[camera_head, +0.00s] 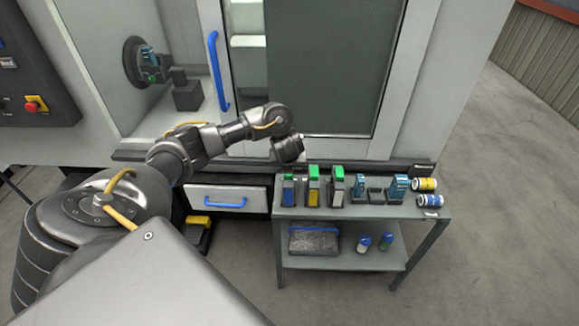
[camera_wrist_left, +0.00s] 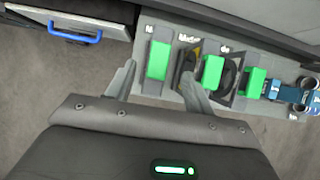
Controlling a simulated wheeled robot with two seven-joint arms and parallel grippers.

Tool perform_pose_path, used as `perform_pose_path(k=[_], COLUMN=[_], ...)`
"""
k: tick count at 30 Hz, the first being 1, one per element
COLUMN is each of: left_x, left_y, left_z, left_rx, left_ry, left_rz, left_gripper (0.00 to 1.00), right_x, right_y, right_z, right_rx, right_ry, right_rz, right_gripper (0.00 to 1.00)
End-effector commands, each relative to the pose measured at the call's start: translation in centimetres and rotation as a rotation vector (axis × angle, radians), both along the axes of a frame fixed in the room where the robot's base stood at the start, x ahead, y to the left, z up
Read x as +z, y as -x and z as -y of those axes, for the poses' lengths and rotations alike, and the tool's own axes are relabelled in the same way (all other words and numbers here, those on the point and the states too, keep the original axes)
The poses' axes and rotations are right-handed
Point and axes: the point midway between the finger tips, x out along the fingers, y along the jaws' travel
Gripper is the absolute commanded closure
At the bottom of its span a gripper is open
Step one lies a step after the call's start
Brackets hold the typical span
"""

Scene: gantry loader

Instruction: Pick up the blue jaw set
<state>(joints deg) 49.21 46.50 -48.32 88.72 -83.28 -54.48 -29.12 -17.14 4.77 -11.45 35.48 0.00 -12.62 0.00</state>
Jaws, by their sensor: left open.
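The blue jaw set (camera_head: 288,190) stands upright at the left end of the cart's top, with a green block on it. In the left wrist view its green top (camera_wrist_left: 159,60) shows between my fingers; its blue body is hidden from above. My left gripper (camera_wrist_left: 158,72) is open and empty, with one finger on each side of that green block in the picture. I cannot tell its height above the block or whether it touches. In the head view my left wrist is above the cart's left end, and the fingers are not clearly visible. My right gripper is not in view.
A yellow jaw set (camera_head: 313,188) and a grey one (camera_head: 337,188), both green-topped, stand close to the right. Beyond are blue-grey devices (camera_head: 397,188) and two cans (camera_head: 426,184). The machine door (camera_head: 335,65) rises behind the cart (camera_head: 345,212). A drawer (camera_head: 228,199) is at left.

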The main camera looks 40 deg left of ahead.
Motion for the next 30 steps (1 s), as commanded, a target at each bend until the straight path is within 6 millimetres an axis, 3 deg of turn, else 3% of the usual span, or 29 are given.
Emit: perform_pose_path(k=[12,21,30], left_x=[-4.3,-4.6,-4.6], left_y=[-1.5,-1.8,-1.8], left_z=[-1.2,-1.4,-1.4], left_rx=[0.003,0.0,0.001], left_ry=[0.001,0.001,0.0], left_rz=[-0.002,0.001,0.0], left_gripper=[0.47,0.47,0.84], right_x=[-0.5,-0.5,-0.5], right_y=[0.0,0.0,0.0], right_z=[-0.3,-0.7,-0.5], right_rx=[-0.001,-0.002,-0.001], right_ry=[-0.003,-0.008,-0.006], right_rz=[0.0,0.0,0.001], right_gripper=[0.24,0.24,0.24])
